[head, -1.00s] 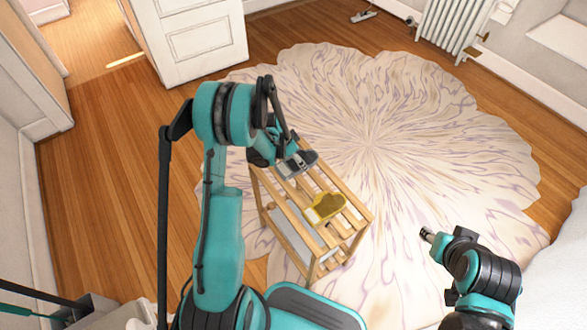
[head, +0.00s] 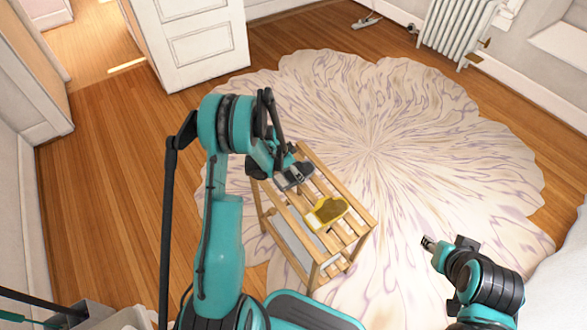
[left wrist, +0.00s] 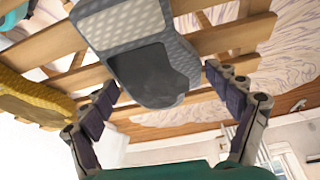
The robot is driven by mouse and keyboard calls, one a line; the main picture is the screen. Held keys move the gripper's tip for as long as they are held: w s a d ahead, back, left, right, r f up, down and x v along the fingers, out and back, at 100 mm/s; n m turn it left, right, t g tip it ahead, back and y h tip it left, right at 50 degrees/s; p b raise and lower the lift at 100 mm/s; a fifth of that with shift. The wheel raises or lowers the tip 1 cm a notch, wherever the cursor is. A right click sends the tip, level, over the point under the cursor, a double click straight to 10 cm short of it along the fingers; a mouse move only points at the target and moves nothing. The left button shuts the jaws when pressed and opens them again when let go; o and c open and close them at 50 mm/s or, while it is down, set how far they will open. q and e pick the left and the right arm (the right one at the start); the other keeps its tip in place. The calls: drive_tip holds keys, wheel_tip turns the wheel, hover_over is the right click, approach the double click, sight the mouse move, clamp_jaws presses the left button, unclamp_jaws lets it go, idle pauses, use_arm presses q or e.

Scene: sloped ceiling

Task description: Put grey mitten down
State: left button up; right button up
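The grey mitten (head: 303,170), light grey with a darker patch, is at the far-left end of the slatted wooden rack (head: 341,187). In the left wrist view the grey mitten (left wrist: 150,72) lies between the fingers of my left gripper (left wrist: 163,82), against the slats. The fingers stand apart with a narrow gap on each side of it. In the head view my left gripper (head: 290,176) is over the rack top and partly hides the mitten. I cannot tell whether its whole underside touches the slats. My right gripper (head: 429,243) is off to the right, empty; its fingers are too small to read.
A yellow mitten (head: 328,211) lies on the rack nearer to me, close beside the grey one; it also shows in the left wrist view (left wrist: 35,100). A pale patterned rug (head: 420,130) surrounds the rack. A radiator (head: 456,30) stands at the back right.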

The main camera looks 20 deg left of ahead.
idle(0.3)
use_arm(q)
drive_tip(key=shift+r, duration=0.25)
drive_tip(key=s+r+n+p, duration=0.1)
drive_tip(key=s+r+p, duration=0.15)
drive_tip(key=r, duration=0.65)
drive_tip(key=s+r+p, duration=0.2)
drive_tip(key=s+r, duration=0.1)
drive_tip(key=r, duration=0.6)
drive_tip(key=s+d+r+n+t+y, duration=0.1)
drive_tip(key=s+d+r+n, duration=0.2)
drive_tip(key=s, duration=0.6)
drive_tip(key=s+d+r+n+t+y, duration=0.1)
drive_tip(key=s+d+r+n+t, duration=0.1)
drive_tip(key=s+d+r, duration=0.5)
wheel_tip(320, 180, up, 4)
drive_tip(key=shift+s+d+f+n+t+y, duration=0.2)
drive_tip(key=shift+s+n+t+y, duration=0.3)
drive_tip(key=shift+s, duration=0.6)
use_arm(e)
wheel_tip(320, 180, up, 5)
drive_tip(key=shift+f, duration=0.2)
use_arm(q)
drive_tip(key=shift+c, duration=0.3)
use_arm(e)
drive_tip(key=shift+c, duration=0.3)
